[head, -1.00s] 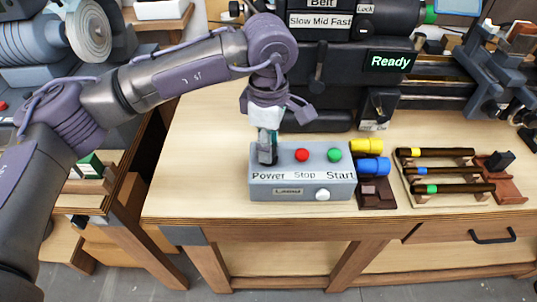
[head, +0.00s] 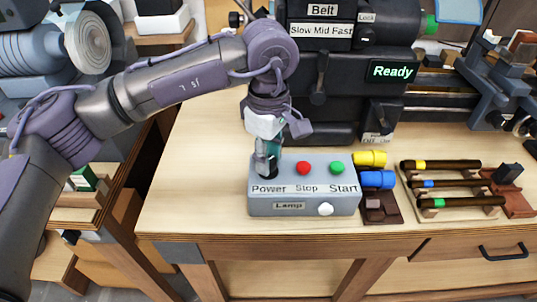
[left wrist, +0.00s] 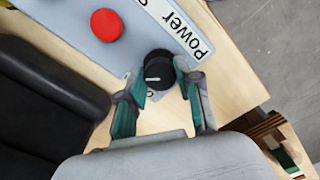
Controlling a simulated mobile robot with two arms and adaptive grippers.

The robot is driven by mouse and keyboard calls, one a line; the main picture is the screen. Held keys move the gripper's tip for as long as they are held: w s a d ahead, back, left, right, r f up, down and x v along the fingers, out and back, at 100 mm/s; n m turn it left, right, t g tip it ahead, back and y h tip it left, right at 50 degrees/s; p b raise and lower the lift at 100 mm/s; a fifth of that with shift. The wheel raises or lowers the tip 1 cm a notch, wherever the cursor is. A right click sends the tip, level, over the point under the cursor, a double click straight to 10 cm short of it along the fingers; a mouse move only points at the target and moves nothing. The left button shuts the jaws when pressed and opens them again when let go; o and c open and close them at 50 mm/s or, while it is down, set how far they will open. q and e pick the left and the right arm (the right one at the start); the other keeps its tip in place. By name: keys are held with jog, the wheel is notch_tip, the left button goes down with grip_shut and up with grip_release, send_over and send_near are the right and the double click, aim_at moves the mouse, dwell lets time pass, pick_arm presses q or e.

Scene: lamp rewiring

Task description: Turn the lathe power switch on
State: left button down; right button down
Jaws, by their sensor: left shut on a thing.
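The grey control box (head: 290,208) on the bench carries labels Power, Stop and Start and a Lamp plate. My left gripper (head: 267,168) points down at its Power corner and is shut on the black round power knob (left wrist: 158,66), which has a white pointer line. In the head view the fingers mostly hide the knob. The red stop button (head: 303,168) and green start button (head: 337,167) are to its right. The lathe (head: 340,75) behind has a display (head: 391,71) lit with green "Ready". My right gripper is not in view.
A white round button (head: 326,209) is on the box front. A rack (head: 450,187) of dark rods with coloured bands lies at right. The bench top (head: 200,190) left of the box is clear.

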pick_arm(q)
jog(key=c, duration=0.8)
grip_release()
jog(key=shift+r, duration=0.1)
notch_tip(320, 180, up, 12)
jog(key=shift+f, duration=0.1)
